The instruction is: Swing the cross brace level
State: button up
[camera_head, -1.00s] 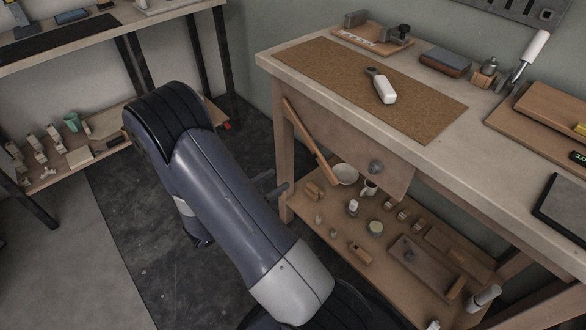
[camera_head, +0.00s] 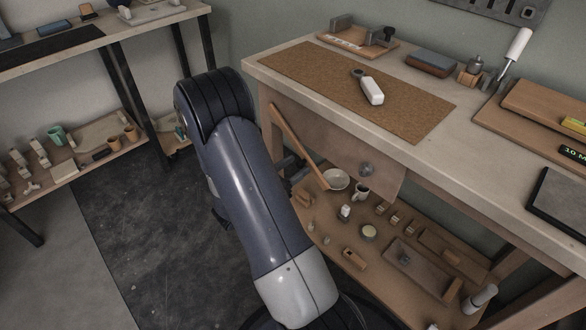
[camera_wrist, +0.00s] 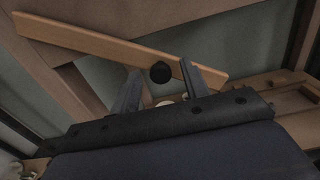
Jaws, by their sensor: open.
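The cross brace (camera_head: 297,147) is a pale wooden bar under the workbench. It slants down to the right in the head view. In the wrist view the brace (camera_wrist: 105,43) crosses the upper picture, also slanting down to the right. My gripper (camera_wrist: 160,69) is open, with a finger on each side of a round black knob in the picture. The right fingertip overlaps the brace near its lower right end; I cannot tell whether they touch. The knob (camera_wrist: 160,72) appears just below the bar. In the head view my arm mostly hides the gripper, beside the brace.
The workbench (camera_head: 450,150) has a cork mat (camera_head: 310,75) with a white-handled tool on top. Its lower shelf (camera_head: 335,235) holds a bowl (camera_head: 336,179), cups and several wooden blocks below the brace. Another shelf unit stands at left. The dark floor mat (camera_head: 150,230) is clear.

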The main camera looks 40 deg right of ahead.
grip_shut()
dwell(0.4)
